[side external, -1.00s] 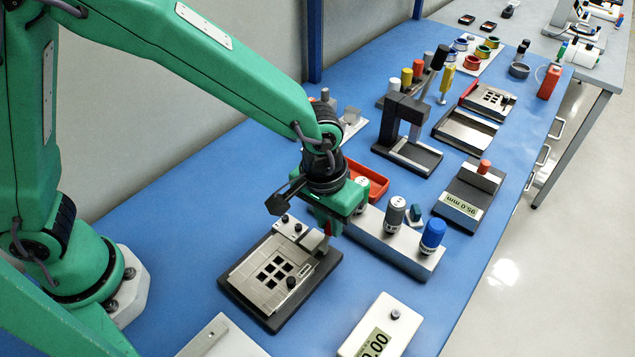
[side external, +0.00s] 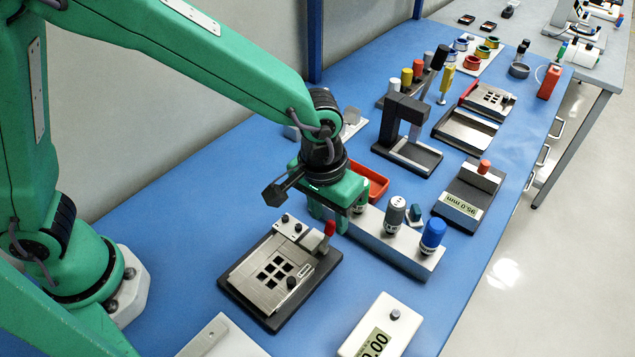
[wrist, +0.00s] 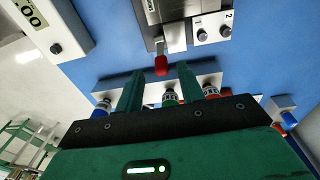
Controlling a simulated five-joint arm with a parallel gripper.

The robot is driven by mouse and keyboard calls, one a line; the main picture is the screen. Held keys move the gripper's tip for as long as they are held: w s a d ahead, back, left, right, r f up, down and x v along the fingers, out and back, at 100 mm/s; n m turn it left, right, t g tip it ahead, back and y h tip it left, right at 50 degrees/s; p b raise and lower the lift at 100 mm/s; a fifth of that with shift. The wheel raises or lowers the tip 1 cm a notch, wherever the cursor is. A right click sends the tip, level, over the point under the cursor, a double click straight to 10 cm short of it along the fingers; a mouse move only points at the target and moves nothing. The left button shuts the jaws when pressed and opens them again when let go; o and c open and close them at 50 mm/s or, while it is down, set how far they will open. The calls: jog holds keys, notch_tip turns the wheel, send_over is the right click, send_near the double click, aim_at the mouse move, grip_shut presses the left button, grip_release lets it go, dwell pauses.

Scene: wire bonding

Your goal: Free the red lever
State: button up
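The red lever (side external: 330,228) stands up at the right back corner of a dark-based fixture with a silver plate (side external: 245,283). In the wrist view the red lever (wrist: 162,66) shows just beyond the gap between my fingertips. Contact between lever and fixture parts is too small to tell.
A white rack with capped bottles, one blue (side external: 432,234), lies right of my gripper. A red tray (side external: 368,180) sits behind it. A white display box (side external: 383,325) stands in front. A dark arch-shaped stand (side external: 402,125) is further back. Blue table between fixture and display box is clear.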

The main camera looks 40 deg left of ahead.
aim_at(325, 232)
jog(key=r, duration=0.5)
jog(key=shift+s+a+r, duration=0.15)
jog(key=shift+s+r, duration=0.05)
jog(key=shift+r, duration=0.15)
jog(key=s+a+r+t, duration=0.2)
jog(key=a+r, duration=0.5)
jog(key=a, duration=0.7)
jog(key=s+a+r+t, duration=0.2)
jog(key=s+a, duration=0.6)
jog(key=a, duration=0.3)
jog(key=shift+s+a+r+t+y, duration=0.15)
jog(key=shift+s+a+t+y, duration=0.15)
jog(key=shift+t, duration=0.1)
